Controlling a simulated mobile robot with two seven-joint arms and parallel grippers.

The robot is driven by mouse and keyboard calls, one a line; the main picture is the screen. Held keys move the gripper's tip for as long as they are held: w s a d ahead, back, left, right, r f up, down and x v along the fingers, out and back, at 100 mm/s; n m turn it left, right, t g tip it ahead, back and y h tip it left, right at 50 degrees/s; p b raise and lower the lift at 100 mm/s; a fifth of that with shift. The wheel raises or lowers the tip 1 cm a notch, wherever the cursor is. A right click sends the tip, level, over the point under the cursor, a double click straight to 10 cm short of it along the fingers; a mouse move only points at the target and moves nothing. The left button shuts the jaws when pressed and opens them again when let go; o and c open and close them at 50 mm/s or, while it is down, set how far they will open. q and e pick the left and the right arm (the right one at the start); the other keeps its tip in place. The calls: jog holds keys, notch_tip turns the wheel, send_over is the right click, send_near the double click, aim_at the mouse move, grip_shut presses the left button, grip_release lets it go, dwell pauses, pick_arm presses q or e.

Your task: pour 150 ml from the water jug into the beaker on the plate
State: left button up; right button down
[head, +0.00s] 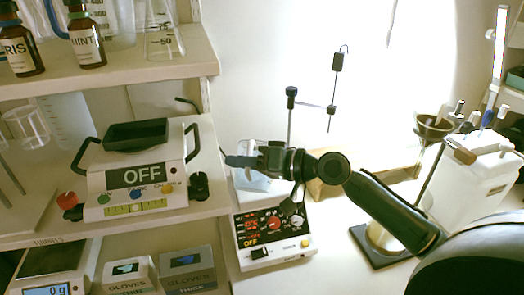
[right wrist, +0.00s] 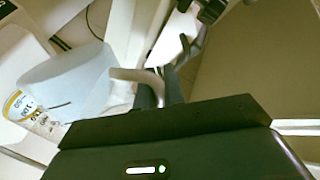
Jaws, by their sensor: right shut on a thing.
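My right gripper (head: 240,160) reaches left over the hotplate (head: 275,232) in the head view. In the right wrist view its dark fingers (right wrist: 158,92) are shut on a pale curved handle. This looks like the handle of the water jug (right wrist: 75,78), a translucent whitish vessel left of the fingers. A translucent vessel, which seems to be the jug (head: 255,182), shows just below the gripper in the head view. A pale cylinder with yellow and dark markings, perhaps the beaker (right wrist: 28,112), is at the far left of the wrist view. I cannot tell the water level. My left gripper is out of view.
A shelf at left holds a device marked OFF (head: 140,172), with brown bottles (head: 85,38) above and glove boxes (head: 190,268) below. A thin stand (head: 290,120) rises behind the hotplate. A funnel (head: 435,125) and a white box (head: 475,175) stand at right.

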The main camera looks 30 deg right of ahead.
jog(key=shift+w+d+r+m+g+p, duration=0.1)
jog(key=shift+w+d+r+m+p, duration=0.1)
jog(key=shift+r+m+p, duration=0.25)
jog(key=shift+w+d+r+m+g+p, duration=0.15)
jog(key=shift+w+r+m+p, duration=0.1)
jog(key=shift+r+p, duration=0.4)
jog(key=shift+w+d+r+m+g+p, duration=0.1)
jog(key=shift+w+d+r+m+p, duration=0.2)
jog(key=shift+p, duration=0.4)
dwell(6.2)
